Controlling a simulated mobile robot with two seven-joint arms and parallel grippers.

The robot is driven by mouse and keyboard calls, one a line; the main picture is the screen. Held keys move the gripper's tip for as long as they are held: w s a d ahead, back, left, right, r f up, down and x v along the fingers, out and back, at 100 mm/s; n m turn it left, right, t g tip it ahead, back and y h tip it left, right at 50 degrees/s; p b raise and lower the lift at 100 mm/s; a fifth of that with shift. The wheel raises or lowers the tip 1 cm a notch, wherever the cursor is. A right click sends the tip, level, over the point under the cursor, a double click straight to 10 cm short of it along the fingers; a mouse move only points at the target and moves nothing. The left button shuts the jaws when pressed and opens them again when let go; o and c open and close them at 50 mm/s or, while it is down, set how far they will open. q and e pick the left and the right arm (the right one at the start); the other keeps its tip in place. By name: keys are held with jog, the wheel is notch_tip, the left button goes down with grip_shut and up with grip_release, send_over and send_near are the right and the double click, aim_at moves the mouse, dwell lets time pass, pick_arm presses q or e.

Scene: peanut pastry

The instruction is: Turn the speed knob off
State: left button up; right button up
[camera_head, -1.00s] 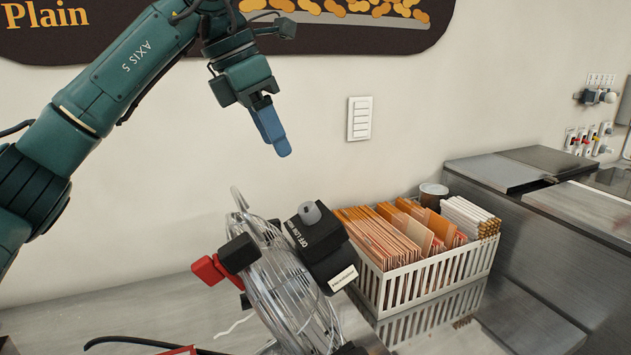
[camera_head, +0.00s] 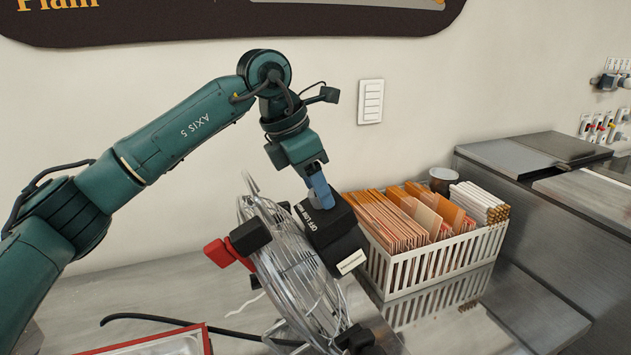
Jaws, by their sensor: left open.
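A wire-cage fan (camera_head: 290,275) stands tilted on the metal counter. Its black control box (camera_head: 335,236) carries the labels "OFF LOW MED" on its top face. My left gripper (camera_head: 322,193), with blue fingers, points down at the top of this box, where the grey speed knob was visible earlier. The fingers now cover the knob, so its setting is hidden. The left gripper is open, and I cannot tell whether its fingers touch the knob. My right gripper is not in view.
A white slatted basket (camera_head: 437,266) with orange and white packets stands close right of the fan. A dark cup (camera_head: 443,180) is behind it. A red-edged frame (camera_head: 160,343) lies at the front left. A wall switch panel (camera_head: 370,101) is behind.

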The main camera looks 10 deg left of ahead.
pick_arm(q)
jog(key=shift+f, duration=0.1)
jog(key=c, duration=1)
jog(key=shift+m, duration=0.4)
jog(key=m+b, duration=0.1)
jog(key=m, duration=0.2)
jog(key=shift+s+m, duration=0.1)
jog(key=shift+m, duration=0.2)
jog(key=shift+m+b, duration=0.3)
jog(key=shift+m, duration=1.9)
jog(key=shift+s+d, duration=0.1)
jog(key=o, duration=1)
